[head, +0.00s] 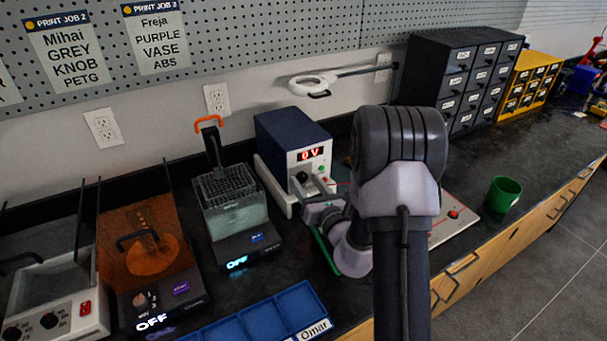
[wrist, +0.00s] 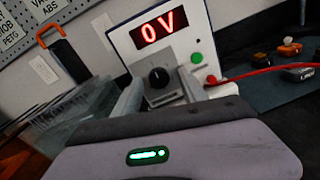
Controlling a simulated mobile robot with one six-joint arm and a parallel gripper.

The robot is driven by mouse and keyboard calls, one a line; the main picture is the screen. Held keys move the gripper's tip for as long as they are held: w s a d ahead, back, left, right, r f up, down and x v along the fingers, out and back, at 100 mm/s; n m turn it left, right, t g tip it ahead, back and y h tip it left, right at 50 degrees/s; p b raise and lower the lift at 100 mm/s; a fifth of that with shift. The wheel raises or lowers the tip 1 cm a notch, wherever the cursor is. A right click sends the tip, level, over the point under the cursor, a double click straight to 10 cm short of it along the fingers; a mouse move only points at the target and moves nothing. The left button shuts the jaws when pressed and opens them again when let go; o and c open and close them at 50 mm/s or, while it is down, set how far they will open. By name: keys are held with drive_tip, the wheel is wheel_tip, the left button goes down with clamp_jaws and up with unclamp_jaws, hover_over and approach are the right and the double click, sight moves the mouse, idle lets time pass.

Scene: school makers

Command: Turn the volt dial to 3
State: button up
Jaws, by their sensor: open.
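The power supply (head: 293,140) is a dark blue box with a white front. Its red display reads "0 V" in the head view and in the wrist view (wrist: 158,27). The volt dial (wrist: 158,76) is a black round knob below the display, with a light pointer mark near its top. It also shows in the head view (head: 302,177). My gripper (wrist: 160,88) is open in front of the dial, one finger to each side of it. I cannot tell whether the fingers touch the knob. In the head view my gripper (head: 314,190) is at the lower front panel, partly hidden by my arm.
A green button (wrist: 197,58) and a red lead (wrist: 255,72) are right of the dial. A clear tank with a grid (head: 230,200) stands left of the supply. Blue trays (head: 265,318) lie in front. A green cup (head: 503,194) stands at the right.

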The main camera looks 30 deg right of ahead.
drive_tip(key=shift+a, duration=0.1)
clamp_jaws()
drive_tip(key=shift+r, duration=0.1)
drive_tip(key=shift+r+m+p, duration=0.1)
drive_tip(key=shift+m+p, duration=0.2)
drive_tip(key=shift+p, duration=0.15)
drive_tip(key=m+p, duration=0.1)
drive_tip(key=p, duration=0.1)
drive_tip(key=shift+r+m+p, duration=0.15)
drive_tip(key=shift+m+p, duration=0.2)
drive_tip(key=shift+m, duration=0.05)
drive_tip(key=m+p, duration=0.3)
drive_tip(key=p, duration=0.1)
drive_tip(key=shift+r+m, duration=0.1)
drive_tip(key=shift+m, duration=0.2)
drive_tip(key=m+p, duration=0.3)
drive_tip(key=shift+g+p, duration=0.3)
drive_tip(key=shift+p, duration=0.1)
drive_tip(key=shift+m+y+p, duration=0.3)
drive_tip(key=shift+m+p, duration=0.7)
drive_tip(key=shift+m, duration=0.1)
drive_tip(key=shift+f, duration=0.25)
